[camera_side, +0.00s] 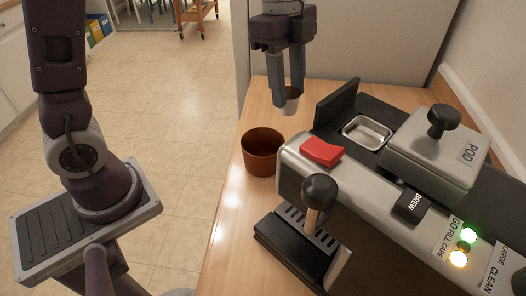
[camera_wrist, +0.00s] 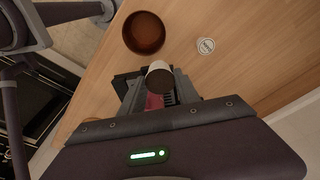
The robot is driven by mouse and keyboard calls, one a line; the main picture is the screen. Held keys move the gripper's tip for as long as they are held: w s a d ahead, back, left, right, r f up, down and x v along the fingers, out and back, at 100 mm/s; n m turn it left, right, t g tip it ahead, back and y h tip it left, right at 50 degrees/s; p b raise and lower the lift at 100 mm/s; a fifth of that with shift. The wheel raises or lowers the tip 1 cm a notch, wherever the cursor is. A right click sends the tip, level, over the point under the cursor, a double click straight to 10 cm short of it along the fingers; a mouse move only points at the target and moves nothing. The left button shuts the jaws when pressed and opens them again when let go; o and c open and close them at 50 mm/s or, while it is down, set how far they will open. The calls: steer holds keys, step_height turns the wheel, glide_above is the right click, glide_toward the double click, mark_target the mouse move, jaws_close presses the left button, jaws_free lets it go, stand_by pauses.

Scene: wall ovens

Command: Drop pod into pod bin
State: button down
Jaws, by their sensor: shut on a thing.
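My gripper (camera_side: 290,86) points down above the counter and is shut on a small white pod (camera_side: 289,104). The pod also shows in the wrist view (camera_wrist: 158,74), between the fingertips, with a dark end. The pod bin is a round brown open-topped cup (camera_side: 262,153) on the wooden counter. In the side view the pod is above and a little right of the bin. In the wrist view the bin (camera_wrist: 143,33) is apart from the pod, just above it in the picture. I see nothing in the bin, though its bottom is dark.
A coffee machine with a pod lid (camera_side: 437,145), red pad (camera_side: 321,151), steel tray (camera_side: 367,132) and BREW button (camera_side: 411,206) stands right of the bin. A black-knobbed lever (camera_side: 319,192) rises in front. A white round disc (camera_wrist: 205,46) lies on the counter.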

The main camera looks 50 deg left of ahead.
mark_target(267, 130)
steer(key=s+f, duration=0.1)
steer(key=f, duration=0.2)
steer(key=s+a+f, duration=0.1)
steer(key=f, duration=0.3)
steer(key=s+a+f, duration=0.1)
steer(key=f, duration=0.2)
steer(key=shift+f, duration=0.2)
steer(key=c, duration=0.8)
jaws_free()
